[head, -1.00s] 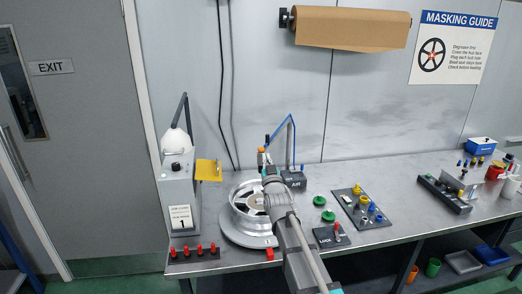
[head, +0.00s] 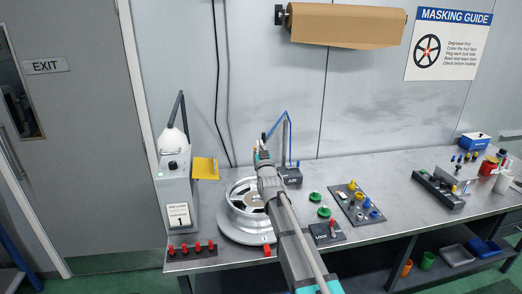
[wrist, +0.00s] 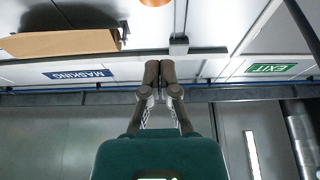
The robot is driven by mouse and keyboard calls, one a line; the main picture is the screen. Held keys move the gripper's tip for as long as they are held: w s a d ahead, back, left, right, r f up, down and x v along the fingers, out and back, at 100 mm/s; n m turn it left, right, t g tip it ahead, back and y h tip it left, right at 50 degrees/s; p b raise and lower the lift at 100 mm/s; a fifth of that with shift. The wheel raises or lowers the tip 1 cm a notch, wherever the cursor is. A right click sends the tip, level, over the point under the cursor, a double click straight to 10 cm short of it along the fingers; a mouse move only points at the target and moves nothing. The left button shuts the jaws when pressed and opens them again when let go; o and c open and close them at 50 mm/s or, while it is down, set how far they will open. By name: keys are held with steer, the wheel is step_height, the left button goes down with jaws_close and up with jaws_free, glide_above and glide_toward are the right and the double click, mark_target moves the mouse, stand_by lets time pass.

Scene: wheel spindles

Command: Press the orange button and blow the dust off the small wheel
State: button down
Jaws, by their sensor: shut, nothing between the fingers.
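A silver spoked wheel (head: 243,222), the only wheel I see, lies on the bench at the left. My gripper (head: 262,150) is beyond and above it, beside the black air unit (head: 290,178) marked AIR with its blue hose (head: 287,122). In the wrist view my gripper (wrist: 160,72) is shut and empty, its two fingers together. An orange round thing (wrist: 155,2), perhaps the button, is cut off at the top edge of that view, ahead of the fingertips and apart from them in the picture. In the head view my arm hides the button area. Dust cannot be made out.
Green knobs (head: 319,203), a LOCK plate (head: 325,239) and a peg board (head: 357,209) lie to the right. The bench between the boards is partly clear.

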steer(key=p+x, duration=0.1)
steer(key=x, duration=0.3)
steer(key=shift+w, duration=0.15)
steer(key=shift+f+b, duration=2)
steer(key=shift+f, duration=0.05)
steer(key=shift+s+f+b, duration=0.35)
steer(key=shift+f+b, duration=0.4)
steer(key=shift+b, duration=0.15)
steer(key=shift+r, duration=0.1)
